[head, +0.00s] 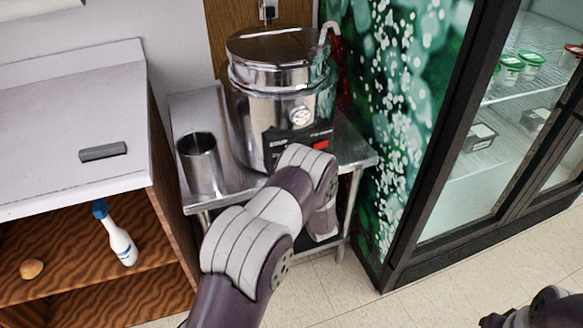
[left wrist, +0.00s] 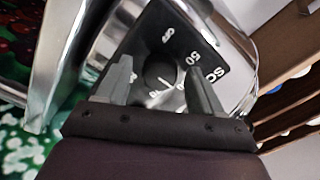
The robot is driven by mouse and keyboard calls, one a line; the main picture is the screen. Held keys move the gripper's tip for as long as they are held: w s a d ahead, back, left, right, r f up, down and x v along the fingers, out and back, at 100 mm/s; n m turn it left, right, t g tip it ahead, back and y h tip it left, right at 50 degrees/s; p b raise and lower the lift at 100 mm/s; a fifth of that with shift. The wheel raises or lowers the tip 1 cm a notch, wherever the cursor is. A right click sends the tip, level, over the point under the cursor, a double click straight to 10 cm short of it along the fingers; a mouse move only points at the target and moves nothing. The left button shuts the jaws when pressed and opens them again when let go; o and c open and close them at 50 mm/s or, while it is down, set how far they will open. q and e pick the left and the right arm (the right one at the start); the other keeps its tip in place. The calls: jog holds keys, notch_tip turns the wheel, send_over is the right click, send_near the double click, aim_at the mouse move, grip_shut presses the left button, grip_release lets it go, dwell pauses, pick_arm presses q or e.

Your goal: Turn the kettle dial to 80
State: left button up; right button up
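The steel kettle (head: 250,115) stands on a metal stand in the head view, with a round gauge (head: 299,116) on its front. Below the gauge is a black panel (head: 280,139) with a red part. In the left wrist view the dial (left wrist: 159,70) is a dark round knob on a black plate with white numbers, one reading 50. A white mark shows near the knob's lower right; its exact setting is unclear. My left gripper (left wrist: 158,74) is open, one finger on each side of the knob; contact is unclear. My arm hides the dial in the head view. My right arm shows only at the bottom right corner.
A metal cup (head: 199,163) stands left of the kettle on the steel stand (head: 235,195). A glass-fronted fridge (head: 440,190) is at the right.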

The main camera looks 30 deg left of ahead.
pick_arm(q)
jog(key=v, duration=1.2)
jog(key=shift+s+d, duration=0.2)
jog(key=shift+s, duration=0.1)
